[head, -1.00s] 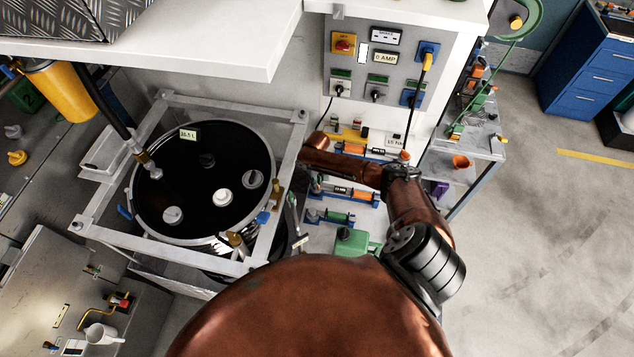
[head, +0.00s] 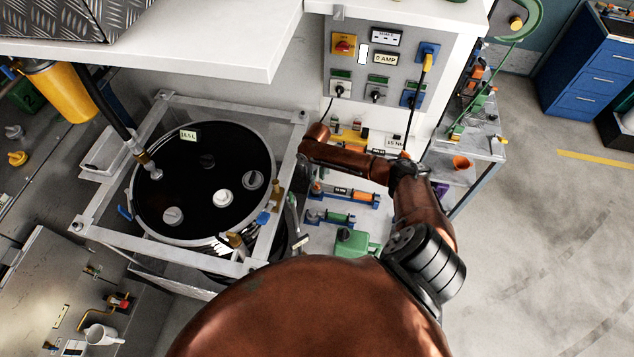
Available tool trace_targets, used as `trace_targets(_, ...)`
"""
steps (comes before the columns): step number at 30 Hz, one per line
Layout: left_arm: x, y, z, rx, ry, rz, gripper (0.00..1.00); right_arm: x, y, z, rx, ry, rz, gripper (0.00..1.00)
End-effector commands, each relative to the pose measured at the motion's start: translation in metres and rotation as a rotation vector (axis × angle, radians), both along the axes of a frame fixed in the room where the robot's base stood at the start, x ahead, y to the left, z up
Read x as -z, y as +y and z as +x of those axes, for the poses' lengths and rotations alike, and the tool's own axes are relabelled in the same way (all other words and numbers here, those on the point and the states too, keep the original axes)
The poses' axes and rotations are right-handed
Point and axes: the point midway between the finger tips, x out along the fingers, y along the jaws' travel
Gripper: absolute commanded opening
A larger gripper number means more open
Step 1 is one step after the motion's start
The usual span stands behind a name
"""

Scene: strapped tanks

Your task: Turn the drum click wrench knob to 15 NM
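A label that appears to read 15 NM (head: 396,142) stands at the right end of the upper row of tools on the white bench. My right arm crosses this row and covers much of the tools there, so I cannot tell which one is the drum click wrench, and its knob is not clear. My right gripper's fingers are hidden by the arm. Below the arm, a wrench with an orange end (head: 350,194) and a green one (head: 338,217) lie in blue holders. My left gripper is out of view.
A black drum (head: 205,180) with pale caps stands in a grey metal frame (head: 185,258) to the left. A switch panel (head: 375,70) with a hanging cable is behind the tools. A green object (head: 352,241) lies near the elbow.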

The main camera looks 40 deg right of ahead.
Motion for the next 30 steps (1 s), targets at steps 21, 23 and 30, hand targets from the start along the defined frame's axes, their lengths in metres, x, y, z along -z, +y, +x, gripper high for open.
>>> trace_targets(21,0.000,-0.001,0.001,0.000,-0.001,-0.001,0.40,-0.074,0.000,0.000,-0.001,0.000,0.000,0.26)
trace_targets(23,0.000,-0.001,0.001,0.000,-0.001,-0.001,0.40,-0.074,0.000,0.000,-0.001,0.000,0.000,0.26)
trace_targets(30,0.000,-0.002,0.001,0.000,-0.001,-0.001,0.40,-0.074,0.000,0.000,-0.001,0.000,0.000,0.26)
